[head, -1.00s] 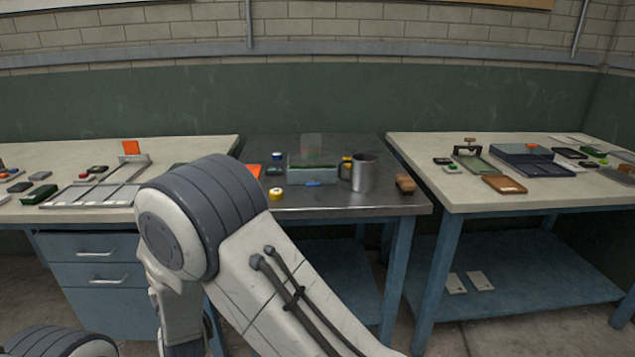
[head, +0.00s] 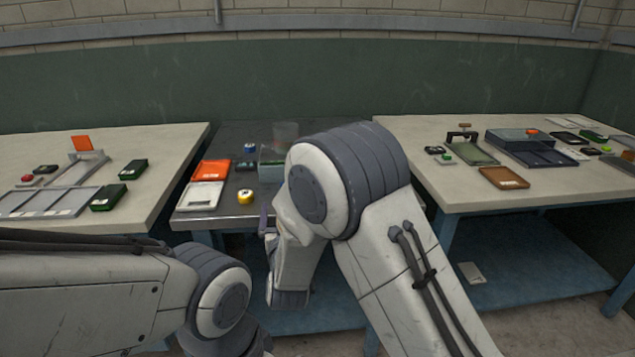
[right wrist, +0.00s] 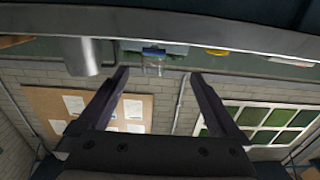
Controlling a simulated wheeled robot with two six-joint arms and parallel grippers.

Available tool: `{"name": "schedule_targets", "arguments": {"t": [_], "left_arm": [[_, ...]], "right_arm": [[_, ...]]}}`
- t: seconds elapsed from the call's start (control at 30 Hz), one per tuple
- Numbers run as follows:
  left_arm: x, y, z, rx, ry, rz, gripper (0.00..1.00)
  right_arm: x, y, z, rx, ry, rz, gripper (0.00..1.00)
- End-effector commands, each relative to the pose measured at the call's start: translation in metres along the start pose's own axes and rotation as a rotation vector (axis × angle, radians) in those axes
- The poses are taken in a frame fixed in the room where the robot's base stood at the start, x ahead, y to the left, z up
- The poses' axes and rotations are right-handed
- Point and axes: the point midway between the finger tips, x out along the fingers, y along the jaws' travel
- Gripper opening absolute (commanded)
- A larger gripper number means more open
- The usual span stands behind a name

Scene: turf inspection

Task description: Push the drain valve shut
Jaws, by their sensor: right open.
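In the right wrist view the blue drain valve (right wrist: 153,51) shows at the front of the clear tank (right wrist: 125,46), below the bench edge in that tilted picture. My right gripper (right wrist: 158,74) is open and empty, its two dark fingers spread to either side of the valve in that view; I cannot tell the distance. In the head view the tank (head: 270,165) shows only its left part and top; my right arm hides the valve. One purplish finger of my right gripper shows by the bench's front edge. My left arm is in view, but its gripper is not.
The metal mug (right wrist: 82,57) stands beside the tank in the wrist view. A yellow tape roll (head: 245,196), a white scale (head: 203,194) and an orange item (head: 211,170) lie left of the tank on the middle bench. Side benches (head: 128,214) hold trays and small boxes.

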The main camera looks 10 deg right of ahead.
Motion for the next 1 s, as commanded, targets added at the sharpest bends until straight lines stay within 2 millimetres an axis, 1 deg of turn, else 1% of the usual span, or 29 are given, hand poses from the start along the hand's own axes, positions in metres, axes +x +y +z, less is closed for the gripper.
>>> {"name": "schedule_targets", "arguments": {"t": [0.07, 0.17, 0.4, 0.5, 0.6, 0.77, 1.0], "left_arm": [[-0.001, 0.000, 0.000, 0.000, 0.000, 0.000, 1.00], [-0.002, 0.000, 0.000, 0.000, 0.000, 0.000, 1.00], [-0.004, 0.000, 0.000, 0.000, 0.000, 0.000, 1.00], [-0.005, 0.000, 0.000, 0.000, 0.000, 0.000, 1.00], [-0.005, 0.000, 0.000, 0.000, 0.000, 0.000, 1.00], [-0.005, 0.000, 0.000, 0.000, 0.000, 0.000, 1.00], [-0.005, 0.000, 0.000, 0.000, 0.000, 0.000, 1.00]], "right_arm": [[0.005, 0.001, 0.000, 0.000, 0.000, 0.002, 1.00], [0.018, 0.004, 0.000, 0.000, 0.001, 0.006, 1.00], [0.064, 0.004, 0.000, 0.001, 0.001, 0.007, 1.00], [0.080, 0.004, 0.000, 0.000, 0.001, 0.005, 1.00], [0.092, 0.002, 0.000, 0.000, 0.001, 0.003, 1.00], [0.103, 0.002, 0.000, 0.000, 0.001, 0.003, 1.00], [0.104, 0.002, 0.000, 0.000, 0.000, 0.002, 1.00]]}}
